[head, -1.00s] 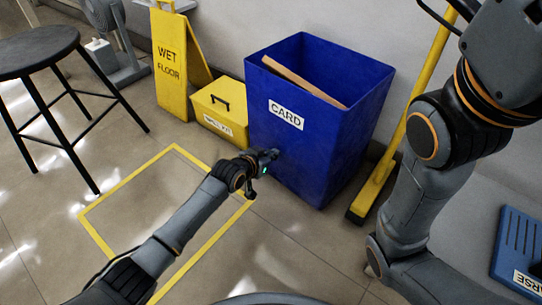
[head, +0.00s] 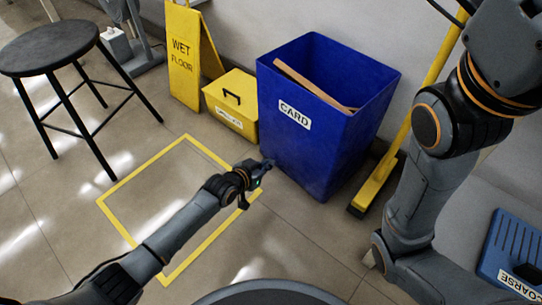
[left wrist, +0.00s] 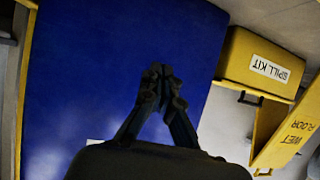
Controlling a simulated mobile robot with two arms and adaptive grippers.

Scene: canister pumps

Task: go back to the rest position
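My left gripper (head: 264,168) reaches in from the left in the head view, in front of the lower left edge of the blue CARD bin. In the left wrist view its two dark fingers (left wrist: 158,75) converge at the tips, shut with nothing visible between them. The bin's blue side (left wrist: 95,70) fills much of that view behind the fingers. My right arm comes down along the right side of the head view; its gripper cannot be made out.
The blue bin (head: 320,145) holds brown card. A yellow spill kit box (head: 232,115), a wet floor sign (head: 183,70) and a black stool (head: 50,48) stand to its left. A yellow pole (head: 412,115) stands right of it. A blue COARSE item (head: 505,243) lies at lower right. The yellow-taped floor square (head: 122,183) is empty.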

